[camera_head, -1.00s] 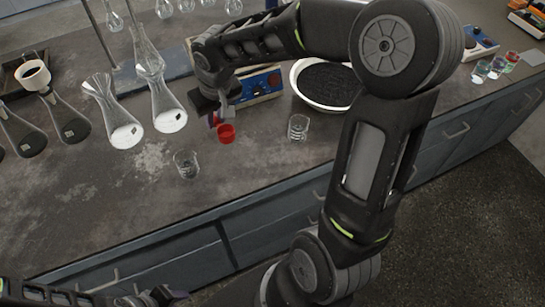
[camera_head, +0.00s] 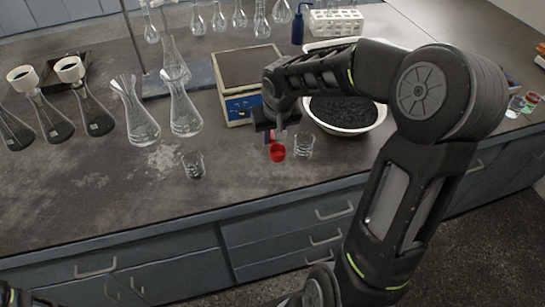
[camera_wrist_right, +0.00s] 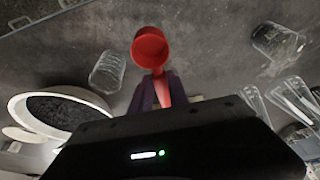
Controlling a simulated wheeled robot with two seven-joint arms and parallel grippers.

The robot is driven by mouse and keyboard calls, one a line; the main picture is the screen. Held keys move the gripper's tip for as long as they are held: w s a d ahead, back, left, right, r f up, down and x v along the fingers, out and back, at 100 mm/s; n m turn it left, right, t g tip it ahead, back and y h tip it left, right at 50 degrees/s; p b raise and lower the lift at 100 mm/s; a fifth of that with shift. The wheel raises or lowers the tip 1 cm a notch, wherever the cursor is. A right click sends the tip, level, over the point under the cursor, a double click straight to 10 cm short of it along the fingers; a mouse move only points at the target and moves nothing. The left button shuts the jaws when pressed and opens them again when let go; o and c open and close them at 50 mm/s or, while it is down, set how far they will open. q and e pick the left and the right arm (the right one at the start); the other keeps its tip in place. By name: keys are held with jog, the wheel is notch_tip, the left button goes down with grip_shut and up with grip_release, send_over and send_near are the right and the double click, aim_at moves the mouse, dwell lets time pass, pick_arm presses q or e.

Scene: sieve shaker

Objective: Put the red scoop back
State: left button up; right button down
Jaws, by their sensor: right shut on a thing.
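The red scoop (camera_head: 277,152) is held over the front part of the bench, just left of a small clear beaker (camera_head: 303,146). My right gripper (camera_head: 272,134) is shut on its handle. In the right wrist view the scoop's round cup (camera_wrist_right: 150,47) sticks out beyond the fingers (camera_wrist_right: 160,92), with its red handle between them. The cup looks empty. I cannot tell how high it is above the bench. A white basin (camera_head: 371,125) of dark grains stands right of the gripper, partly behind my right arm. My left gripper is out of view.
A balance (camera_head: 240,108) with a blue front stands behind the gripper. Another beaker (camera_head: 192,165) stands to the left, with several flasks (camera_head: 140,124) beyond it. A blue bottle (camera_head: 298,25) and a white rack (camera_head: 336,22) are at the back. The front left bench is clear.

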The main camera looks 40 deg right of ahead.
aim_at(274, 144)
notch_tip(274, 144, down, 4)
jog(key=shift+w+f, duration=0.1)
jog(key=shift+f, duration=1.8)
jog(key=shift+f+b, duration=0.2)
jog(key=shift+b, duration=0.1)
jog(key=c, duration=1.3)
grip_release()
jog(key=shift+o, duration=0.2)
jog(key=shift+r, duration=0.1)
jog(key=shift+r, duration=0.45)
jog(key=p+v, duration=0.1)
jog(key=v, duration=1)
jog(key=shift+a+r, duration=0.1)
jog(key=shift+r, duration=0.05)
